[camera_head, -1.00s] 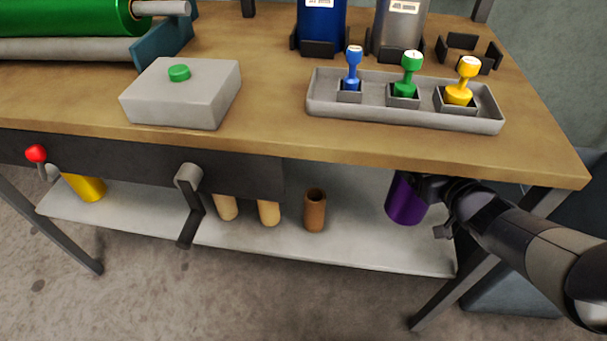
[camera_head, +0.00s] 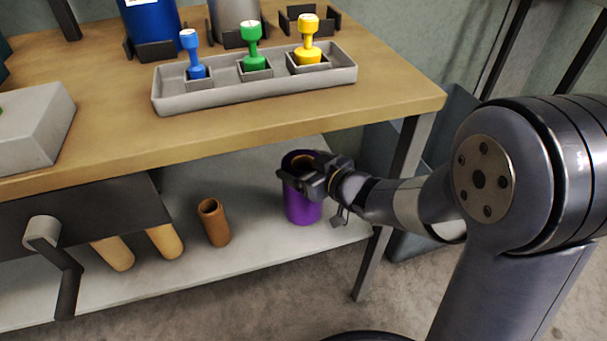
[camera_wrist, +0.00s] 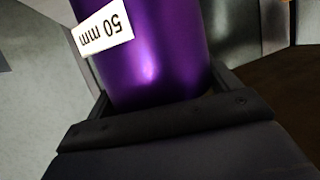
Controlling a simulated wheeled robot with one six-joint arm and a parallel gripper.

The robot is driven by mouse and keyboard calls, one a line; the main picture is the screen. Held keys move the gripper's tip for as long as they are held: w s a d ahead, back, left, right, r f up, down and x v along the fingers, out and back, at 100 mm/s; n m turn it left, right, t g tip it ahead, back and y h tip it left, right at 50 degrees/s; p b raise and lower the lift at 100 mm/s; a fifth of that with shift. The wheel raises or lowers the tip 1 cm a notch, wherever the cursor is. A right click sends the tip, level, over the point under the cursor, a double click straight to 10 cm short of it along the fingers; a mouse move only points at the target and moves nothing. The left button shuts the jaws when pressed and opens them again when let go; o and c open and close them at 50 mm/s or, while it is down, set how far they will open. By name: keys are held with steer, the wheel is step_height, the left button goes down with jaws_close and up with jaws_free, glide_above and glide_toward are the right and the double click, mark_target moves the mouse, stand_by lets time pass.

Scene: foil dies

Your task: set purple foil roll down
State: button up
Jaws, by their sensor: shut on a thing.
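The purple foil roll (camera_head: 303,206) is upright at the right end of the lower shelf (camera_head: 262,240), under the worktop. My gripper (camera_head: 305,178) is shut on it near its top, coming in from the right. The roll's base looks on or very near the shelf; I cannot tell if it touches. In the wrist view the purple roll (camera_wrist: 155,50) fills the middle between my fingers, with a white "50 mm" label on it.
A brown tube (camera_head: 214,224) stands on the shelf to the left. Above, the worktop (camera_head: 400,95) holds a grey tray (camera_head: 190,98) with blue, green and yellow dies. A crank handle (camera_head: 55,255) hangs at the left.

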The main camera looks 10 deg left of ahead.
steer(key=shift+f, duration=0.65)
steer(key=shift+f, duration=0.15)
steer(key=o, duration=1.9)
